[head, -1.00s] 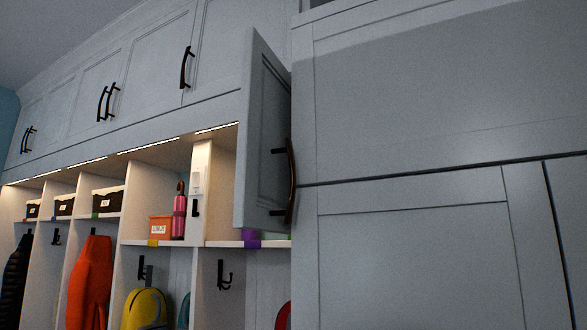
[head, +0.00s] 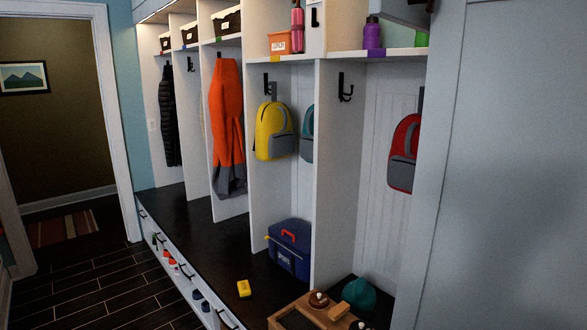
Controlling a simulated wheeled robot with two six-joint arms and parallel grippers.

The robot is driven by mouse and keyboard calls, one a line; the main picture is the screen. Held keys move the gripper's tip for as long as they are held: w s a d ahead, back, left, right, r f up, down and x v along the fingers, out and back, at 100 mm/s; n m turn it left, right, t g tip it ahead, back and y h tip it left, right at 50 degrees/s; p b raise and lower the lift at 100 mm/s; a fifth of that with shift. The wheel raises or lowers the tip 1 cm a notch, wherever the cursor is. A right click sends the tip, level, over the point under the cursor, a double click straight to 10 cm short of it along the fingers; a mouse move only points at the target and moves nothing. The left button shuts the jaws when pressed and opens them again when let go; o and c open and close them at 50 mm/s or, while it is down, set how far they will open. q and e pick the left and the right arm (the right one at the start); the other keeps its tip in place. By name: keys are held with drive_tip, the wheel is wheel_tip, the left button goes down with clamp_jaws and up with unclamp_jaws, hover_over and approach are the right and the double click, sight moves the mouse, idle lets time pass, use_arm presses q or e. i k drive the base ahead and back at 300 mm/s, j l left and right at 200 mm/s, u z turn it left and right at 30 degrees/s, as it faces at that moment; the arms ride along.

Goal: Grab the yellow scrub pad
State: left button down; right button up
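A small yellow block that looks like the scrub pad (head: 244,288) lies on the dark bench top (head: 222,238) near its front edge, in the lower middle of the head view. It lies left of a wooden tray and in front of a blue bag. Nothing touches it. Neither of my grippers shows in the head view.
A blue bag with a red handle (head: 289,248) and a wooden tray with brushes (head: 318,308) are on the bench. Backpacks and coats hang above. Drawers (head: 170,262) run below the bench front. The dark floor (head: 90,285) at left is clear, beside a doorway.

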sight(244, 289)
drive_tip(key=z, duration=0.25)
drive_tip(key=i+j+z, duration=0.15)
drive_tip(key=j+z, duration=0.25)
drive_tip(key=i+j+z, duration=0.1)
drive_tip(key=j+z, duration=0.55)
drive_tip(key=z, duration=0.2)
